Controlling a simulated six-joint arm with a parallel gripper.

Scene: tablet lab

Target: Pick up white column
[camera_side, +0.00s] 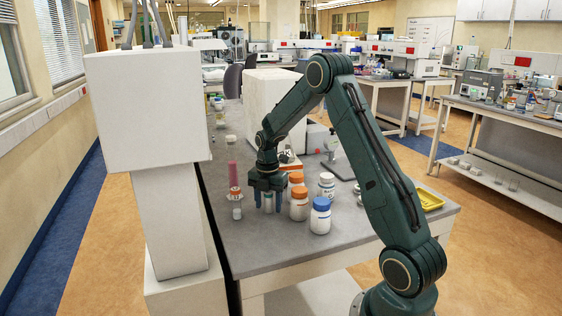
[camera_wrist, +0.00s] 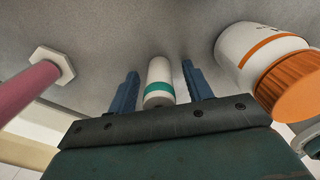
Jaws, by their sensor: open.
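The white column (camera_wrist: 159,72), a small white cylinder with a teal band, is between the two blue fingers of my gripper (camera_wrist: 160,88) in the wrist view. A gap shows on each side of it, so the fingers look open and not closed on it. In the side view my gripper (camera_side: 268,204) points down over the bench, and the white column (camera_side: 268,199) shows partly between its fingers. The column's lower part is hard to make out there.
A pink column with a white hexagonal end (camera_wrist: 50,62) is on the left. A white bottle with an orange cap (camera_wrist: 255,45) is close on the right. Orange-capped bottles (camera_side: 299,207) and a blue-capped bottle (camera_side: 320,219) stand right of my gripper on the grey bench (camera_side: 262,252). The front bench is clear.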

